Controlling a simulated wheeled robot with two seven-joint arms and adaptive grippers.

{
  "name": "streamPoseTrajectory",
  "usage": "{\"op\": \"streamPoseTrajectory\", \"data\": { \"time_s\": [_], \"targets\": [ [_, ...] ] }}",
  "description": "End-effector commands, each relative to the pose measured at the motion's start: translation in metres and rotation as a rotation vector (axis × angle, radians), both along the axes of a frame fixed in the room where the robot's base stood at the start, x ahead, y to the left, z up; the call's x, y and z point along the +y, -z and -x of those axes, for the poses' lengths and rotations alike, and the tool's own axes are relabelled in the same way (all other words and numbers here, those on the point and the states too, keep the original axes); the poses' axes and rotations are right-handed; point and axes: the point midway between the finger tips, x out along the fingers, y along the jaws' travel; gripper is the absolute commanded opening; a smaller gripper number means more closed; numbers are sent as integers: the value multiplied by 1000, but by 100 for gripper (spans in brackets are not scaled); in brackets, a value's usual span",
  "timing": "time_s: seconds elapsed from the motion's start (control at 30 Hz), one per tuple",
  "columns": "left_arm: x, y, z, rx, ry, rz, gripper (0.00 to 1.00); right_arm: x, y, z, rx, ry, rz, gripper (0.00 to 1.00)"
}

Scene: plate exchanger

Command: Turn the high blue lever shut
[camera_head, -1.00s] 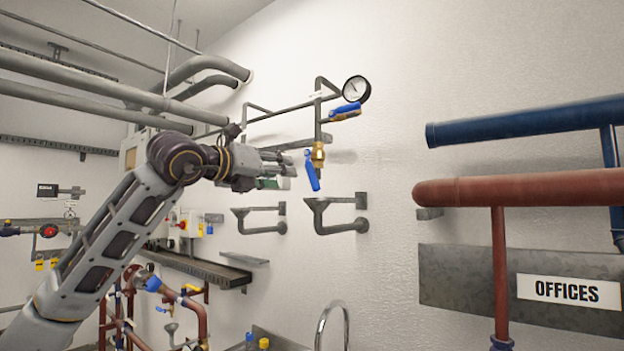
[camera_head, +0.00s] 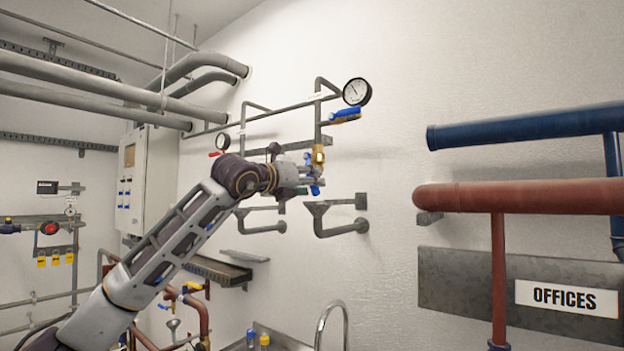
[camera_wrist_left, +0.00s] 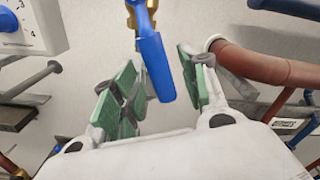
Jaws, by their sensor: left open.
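A blue lever (camera_head: 315,189) hangs from a brass valve (camera_head: 318,155) on a vertical grey pipe in the head view, mostly hidden by my left gripper (camera_head: 312,181). In the left wrist view the blue lever (camera_wrist_left: 155,65) hangs below the brass fitting (camera_wrist_left: 138,17), between the green pads of my open left gripper (camera_wrist_left: 160,82). The pads stand on both sides of it; I cannot tell whether either touches it. Another blue lever (camera_head: 345,113) lies nearly level higher up, just below a round white gauge (camera_head: 356,92). My right gripper is not in view.
A thick blue pipe (camera_head: 520,126) and a red pipe (camera_head: 540,193) stand out at the right. A white cabinet (camera_head: 150,180) is behind my arm. The wall between valve and red pipe is clear.

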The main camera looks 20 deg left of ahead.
Motion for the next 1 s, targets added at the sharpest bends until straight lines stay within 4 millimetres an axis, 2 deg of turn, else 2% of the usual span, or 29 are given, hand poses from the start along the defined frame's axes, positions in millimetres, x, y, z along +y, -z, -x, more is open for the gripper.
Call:
{"op": "streamPoseTrajectory", "data": {
  "time_s": [0.27, 0.6, 0.93, 1.0],
  "targets": [
    [-6, -1, -18, 0, 0, 0, 44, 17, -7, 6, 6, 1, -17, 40],
    [-7, 0, -19, 0, 0, 0, 44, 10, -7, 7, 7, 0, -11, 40],
    [-7, 0, -19, 0, 0, 0, 1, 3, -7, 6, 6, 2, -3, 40],
    [-6, 0, -19, 1, -1, 1, 0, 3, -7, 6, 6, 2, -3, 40]
  ]
}}
